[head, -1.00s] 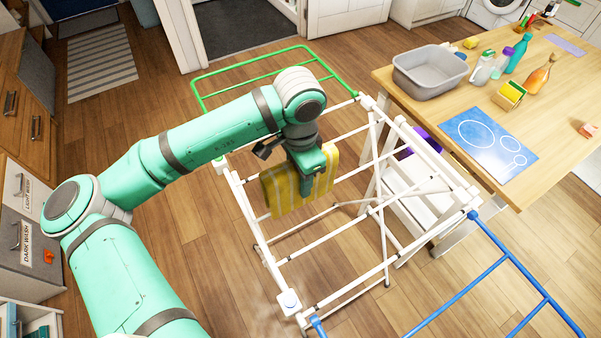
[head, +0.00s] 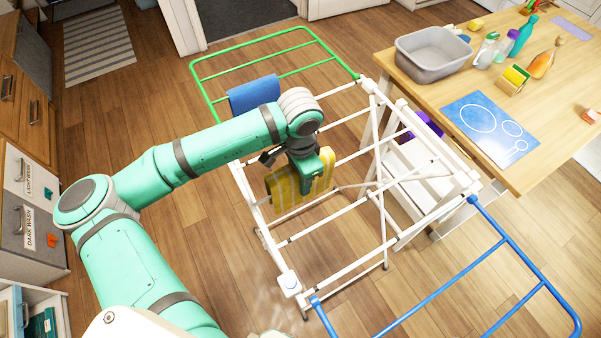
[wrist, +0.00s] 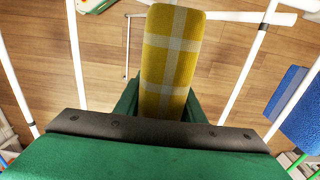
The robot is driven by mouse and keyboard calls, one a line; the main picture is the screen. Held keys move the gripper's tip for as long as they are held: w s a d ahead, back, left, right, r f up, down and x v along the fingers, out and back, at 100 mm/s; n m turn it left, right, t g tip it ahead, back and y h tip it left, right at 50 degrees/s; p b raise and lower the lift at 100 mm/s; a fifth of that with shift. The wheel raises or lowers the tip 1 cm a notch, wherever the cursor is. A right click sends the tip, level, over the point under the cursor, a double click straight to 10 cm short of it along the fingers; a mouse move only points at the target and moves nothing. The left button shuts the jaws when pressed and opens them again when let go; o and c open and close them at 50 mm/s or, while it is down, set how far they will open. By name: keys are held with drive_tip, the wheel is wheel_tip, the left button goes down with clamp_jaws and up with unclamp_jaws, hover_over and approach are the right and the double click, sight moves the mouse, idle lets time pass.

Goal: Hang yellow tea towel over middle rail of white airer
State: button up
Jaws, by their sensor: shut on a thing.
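The yellow checked tea towel (head: 284,190) hangs folded from my gripper (head: 312,172), which is shut on it. The white airer (head: 352,240) stands open on the floor, with several parallel white rails across its top. In the head view the towel is above the airer's left part, among the middle rails. In the wrist view the towel (wrist: 172,60) stands out ahead of the jaws, with one white rail (wrist: 75,62) to its left and another (wrist: 246,72) to its right. I cannot tell whether the towel touches a rail. My gripper hides part of the towel.
A blue cloth (head: 254,95) hangs on the airer's green wing (head: 225,72). A blue wing (head: 442,292) extends at the near right. A wooden table (head: 425,98) with a grey basin (head: 432,54) and bottles stands close on the right. Floor left of the airer is clear.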

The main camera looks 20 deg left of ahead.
wheel_tip(320, 180, down, 7)
idle(0.7)
drive_tip(key=o, duration=1.2)
wheel_tip(320, 180, up, 11)
drive_tip(key=shift+f, duration=0.1)
